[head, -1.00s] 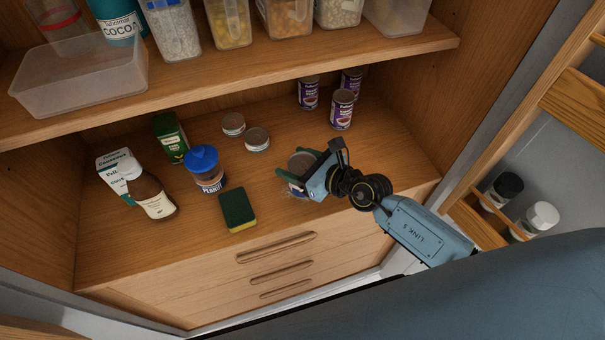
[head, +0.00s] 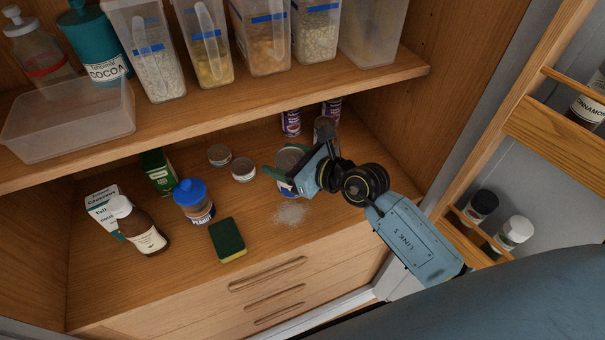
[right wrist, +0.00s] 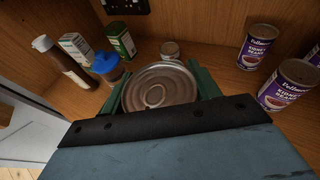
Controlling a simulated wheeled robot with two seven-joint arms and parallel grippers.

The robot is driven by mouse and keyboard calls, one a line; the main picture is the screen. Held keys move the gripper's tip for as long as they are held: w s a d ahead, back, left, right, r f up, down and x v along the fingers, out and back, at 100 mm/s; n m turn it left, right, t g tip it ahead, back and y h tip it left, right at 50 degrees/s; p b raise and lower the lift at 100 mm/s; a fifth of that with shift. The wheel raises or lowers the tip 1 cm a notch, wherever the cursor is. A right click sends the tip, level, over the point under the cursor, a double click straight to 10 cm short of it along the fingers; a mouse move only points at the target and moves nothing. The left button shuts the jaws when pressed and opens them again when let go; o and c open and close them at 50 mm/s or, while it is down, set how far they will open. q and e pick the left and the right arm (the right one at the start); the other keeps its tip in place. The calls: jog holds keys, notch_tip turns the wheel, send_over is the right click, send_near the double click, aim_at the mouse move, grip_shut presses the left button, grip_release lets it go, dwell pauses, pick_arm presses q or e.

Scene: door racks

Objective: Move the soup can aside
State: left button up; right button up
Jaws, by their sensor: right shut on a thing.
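The soup can (head: 291,157) stands on the lower cupboard shelf, its round metal lid facing up. My right gripper (head: 287,171) is shut on it, with a green finger on either side. In the right wrist view the can's lid (right wrist: 160,86) fills the space between the fingers (right wrist: 160,92). The can's label is mostly hidden by the gripper. A pale powdery patch (head: 291,213) lies on the shelf in front of the can. My left gripper is not in view.
Two low tins (head: 243,169) stand left of the can. Kidney bean cans (head: 290,122) stand close behind it. A peanut jar (head: 193,202), a brown bottle (head: 139,228) and a sponge (head: 227,240) are further left. Bare shelf lies around the patch.

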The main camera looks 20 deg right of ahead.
jog(key=w+d+m+t+h+b, duration=0.1)
jog(key=w+d+m+h, duration=0.15)
jog(key=d, duration=0.55)
jog(key=w+d+m+t+h+b, duration=0.1)
jog(key=w+d+m+h+b, duration=0.2)
jog(key=d, duration=0.5)
jog(key=shift+n, duration=0.35)
jog(key=shift+w+d+f+b, duration=0.1)
jog(key=shift+w+f+b, duration=0.1)
jog(key=shift+f, duration=1.4)
jog(key=shift+w+d+f+b, duration=0.1)
jog(key=shift+w+f+b, duration=0.05)
jog(key=shift+f, duration=1.45)
jog(key=shift+w+d+f+b, duration=0.1)
jog(key=shift+w+f+b, duration=0.1)
jog(key=shift+f, duration=1.4)
jog(key=shift+f, duration=0.15)
jog(key=o, duration=1.2)
jog(key=shift+f, duration=0.1)
jog(key=shift+r, duration=0.3)
jog(key=v, duration=1.2)
jog(key=shift+f, duration=0.2)
